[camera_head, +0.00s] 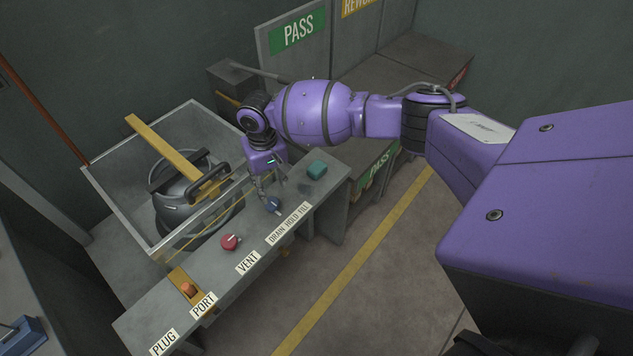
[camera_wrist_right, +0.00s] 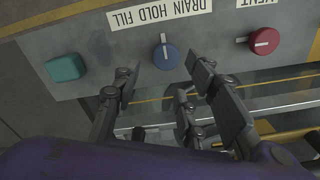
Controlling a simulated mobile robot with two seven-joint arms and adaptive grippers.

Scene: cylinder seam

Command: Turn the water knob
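The water knob is taken to be the blue knob (camera_head: 273,206) on the grey panel, beside the "DRAIN HOLD FILL" label (camera_head: 289,223). In the right wrist view the blue knob (camera_wrist_right: 166,57) has a white pointer directed at the middle of that label, by "HOLD". My right gripper (camera_head: 267,194) is over the panel at the knob. In the wrist view its fingers (camera_wrist_right: 163,60) are spread apart, with the knob appearing between the tips and a gap on each side. I cannot tell whether the tips are level with the knob. My left gripper is not in view.
On the panel, a teal button (camera_head: 316,169) is beyond the blue knob; a red knob (camera_head: 230,242) by "VENT" and an orange plug (camera_head: 188,288) by "PORT" are nearer. A clear-walled tank (camera_head: 110,195) holding a dark vessel (camera_head: 180,212) stands behind. The floor in front is clear.

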